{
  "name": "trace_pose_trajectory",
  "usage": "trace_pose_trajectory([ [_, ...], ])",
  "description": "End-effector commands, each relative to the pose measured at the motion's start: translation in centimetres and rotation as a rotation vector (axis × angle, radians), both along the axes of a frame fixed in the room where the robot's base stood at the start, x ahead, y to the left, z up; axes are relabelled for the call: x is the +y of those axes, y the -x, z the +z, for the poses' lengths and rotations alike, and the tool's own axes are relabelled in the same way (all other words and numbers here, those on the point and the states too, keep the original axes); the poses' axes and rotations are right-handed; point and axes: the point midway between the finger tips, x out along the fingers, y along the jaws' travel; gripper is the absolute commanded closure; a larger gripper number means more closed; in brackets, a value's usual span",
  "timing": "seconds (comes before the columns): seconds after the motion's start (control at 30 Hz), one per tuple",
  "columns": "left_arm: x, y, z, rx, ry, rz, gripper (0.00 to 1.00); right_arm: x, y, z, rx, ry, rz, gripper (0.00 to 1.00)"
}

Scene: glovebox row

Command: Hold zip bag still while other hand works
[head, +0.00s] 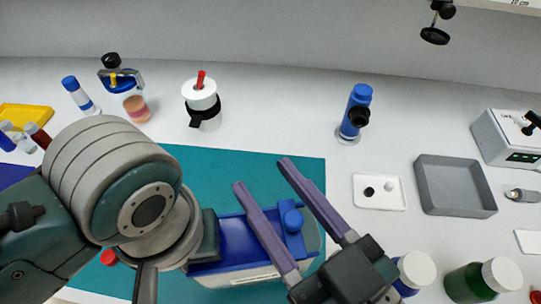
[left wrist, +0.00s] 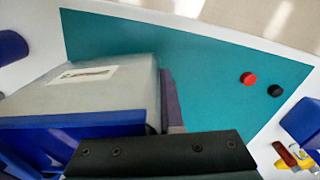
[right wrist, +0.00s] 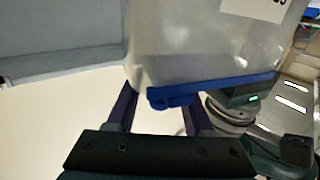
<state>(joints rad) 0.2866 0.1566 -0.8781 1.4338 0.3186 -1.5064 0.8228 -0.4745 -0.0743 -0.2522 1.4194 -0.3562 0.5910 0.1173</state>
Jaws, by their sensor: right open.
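The zip bag (head: 232,281) is a pale translucent pouch with a label and a blue zip strip, over the teal mat. The left wrist view shows its body (left wrist: 120,95), the right wrist view too (right wrist: 190,50). My left gripper (head: 208,240) is at the strip's left end; one purple finger (left wrist: 172,100) lies against the bag's edge, close to jaw centre. It looks shut on the bag, with its other finger hidden. My right gripper (head: 261,173) is open and empty. The blue slider (head: 292,217) shows between its spread fingers, with contact unclear.
The teal mat (head: 300,170) is clear behind the bag. A grey tray (head: 455,187), a white dish (head: 379,192) and lidded jars (head: 415,270) stand right. Bottles (head: 135,105) and a white canister (head: 202,102) stand behind. A red cap (left wrist: 248,79) lies on the mat.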

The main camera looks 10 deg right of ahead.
Motion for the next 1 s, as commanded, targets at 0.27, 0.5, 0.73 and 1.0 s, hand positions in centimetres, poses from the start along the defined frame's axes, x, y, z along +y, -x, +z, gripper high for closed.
trace_pose_trajectory([
  [0.27,-0.02,-0.01,0.01,0.0,0.0,0.0,1.0,0.0,0.03,0.01,0.0,0.0,0.0,0.63],
  [0.5,-0.01,-0.01,0.01,0.0,0.0,0.0,1.0,-0.02,0.05,0.01,-0.001,0.0,0.0,0.9],
  [0.73,-0.01,-0.01,0.01,0.0,0.0,0.0,1.0,-0.02,0.05,0.01,-0.001,0.0,0.0,1.0],
  [1.0,0.0,-0.01,0.01,0.0,0.0,0.0,1.0,-0.02,0.05,0.01,-0.001,0.0,0.0,1.0],
])
